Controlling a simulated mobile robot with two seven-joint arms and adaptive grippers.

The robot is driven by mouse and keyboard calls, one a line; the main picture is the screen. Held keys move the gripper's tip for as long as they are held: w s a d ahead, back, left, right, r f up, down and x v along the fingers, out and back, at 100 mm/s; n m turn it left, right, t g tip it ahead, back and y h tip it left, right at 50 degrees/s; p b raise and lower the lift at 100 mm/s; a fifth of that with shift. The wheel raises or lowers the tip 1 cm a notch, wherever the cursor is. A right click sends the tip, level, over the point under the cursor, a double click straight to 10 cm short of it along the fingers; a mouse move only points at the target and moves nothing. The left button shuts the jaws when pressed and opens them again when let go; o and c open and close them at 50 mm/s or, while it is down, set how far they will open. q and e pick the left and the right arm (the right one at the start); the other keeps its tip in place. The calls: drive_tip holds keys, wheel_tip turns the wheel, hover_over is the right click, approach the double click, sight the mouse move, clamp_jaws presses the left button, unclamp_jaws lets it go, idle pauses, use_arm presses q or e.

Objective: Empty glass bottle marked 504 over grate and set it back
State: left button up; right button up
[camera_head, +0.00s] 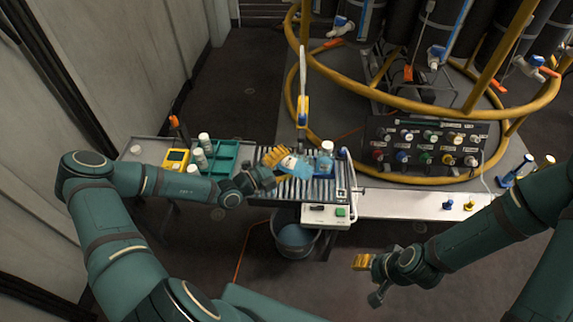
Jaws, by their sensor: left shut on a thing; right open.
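My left gripper (275,157) is shut on a glass bottle (298,168) with light-blue colouring, held tilted over the slatted metal grate (320,190). The number on this bottle is too small to read. My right gripper (362,262) is open and empty, low in the picture over the floor, apart from the bench.
A green tray (222,158) with white-capped bottles (204,142) and a yellow meter (176,159) are on the left bench. A bucket (295,236) stands below the grate. A valve panel (425,142) and yellow pipe frame (400,98) are at the back right.

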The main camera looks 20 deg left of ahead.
use_arm(q)
drive_tip(key=r+n+t, duration=0.1)
drive_tip(key=n, duration=0.1)
drive_tip(key=a+r+n, duration=0.1)
drive_tip(key=n, duration=0.1)
drive_tip(key=shift+w+t+p, duration=0.15)
drive_tip(key=shift+t+p, duration=0.2)
drive_tip(key=shift+t, duration=0.05)
drive_tip(key=n, duration=0.1)
drive_tip(key=r+n+t, duration=0.1)
drive_tip(key=n, duration=0.1)
drive_tip(key=a+n+y+p, duration=0.1)
drive_tip(key=n, duration=0.1)
drive_tip(key=shift+w+a+r+t, duration=0.1)
drive_tip(key=shift+w+r+t, duration=0.05)
drive_tip(key=shift+r+t, duration=0.25)
drive_tip(key=shift+f, duration=0.1)
idle(1.3)
